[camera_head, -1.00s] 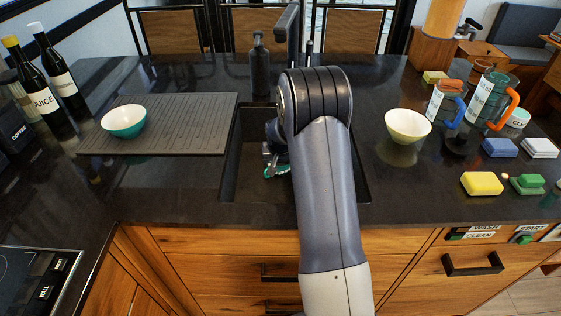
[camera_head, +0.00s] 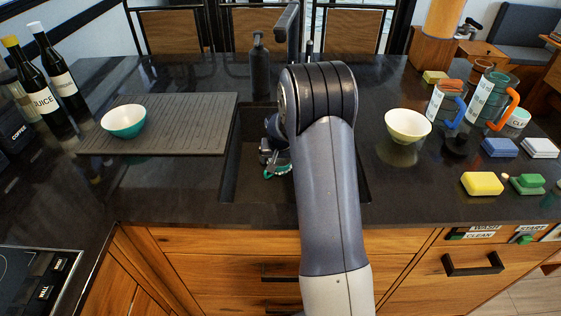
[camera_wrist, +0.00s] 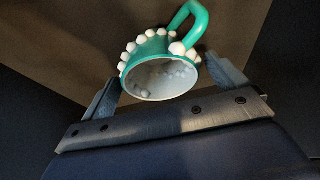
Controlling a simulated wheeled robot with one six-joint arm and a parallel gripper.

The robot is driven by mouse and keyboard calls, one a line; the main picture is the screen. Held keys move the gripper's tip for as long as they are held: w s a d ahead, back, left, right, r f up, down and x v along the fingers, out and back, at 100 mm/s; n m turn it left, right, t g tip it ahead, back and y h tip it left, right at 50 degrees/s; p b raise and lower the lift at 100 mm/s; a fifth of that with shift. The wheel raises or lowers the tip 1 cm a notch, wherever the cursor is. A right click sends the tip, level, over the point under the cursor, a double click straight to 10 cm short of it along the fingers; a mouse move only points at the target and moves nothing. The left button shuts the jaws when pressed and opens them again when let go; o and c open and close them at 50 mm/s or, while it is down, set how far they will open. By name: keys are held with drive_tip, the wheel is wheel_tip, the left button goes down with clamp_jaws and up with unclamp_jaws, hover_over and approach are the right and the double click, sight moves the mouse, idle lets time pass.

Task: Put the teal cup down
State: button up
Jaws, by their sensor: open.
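The teal cup (camera_wrist: 149,55) has white knobs around it, a pale inside and a teal handle at its upper right in the wrist view. Its mouth faces the wrist camera. My gripper (camera_wrist: 166,84) is open, with one finger on each side of the cup; whether either finger touches it I cannot tell. In the head view my gripper (camera_head: 267,152) is down in the dark sink (camera_head: 235,170), mostly hidden by my arm. Only a small teal and white part of the cup (camera_head: 278,171) shows there, low in the sink.
A teal and white bowl (camera_head: 124,121) stands on the ribbed drainboard (camera_head: 185,125) left of the sink. A cream bowl (camera_head: 408,126), mugs (camera_head: 490,100) and sponges (camera_head: 482,184) are to the right. A dark soap bottle (camera_head: 259,68) and the tap (camera_head: 287,30) stand behind the sink.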

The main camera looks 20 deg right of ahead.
drive_tip(key=v, duration=1)
drive_tip(key=shift+f, duration=0.2)
drive_tip(key=x, duration=1.2)
drive_tip(key=shift+f, duration=0.15)
wheel_tip(320, 180, up, 2)
drive_tip(key=shift+r, duration=0.4)
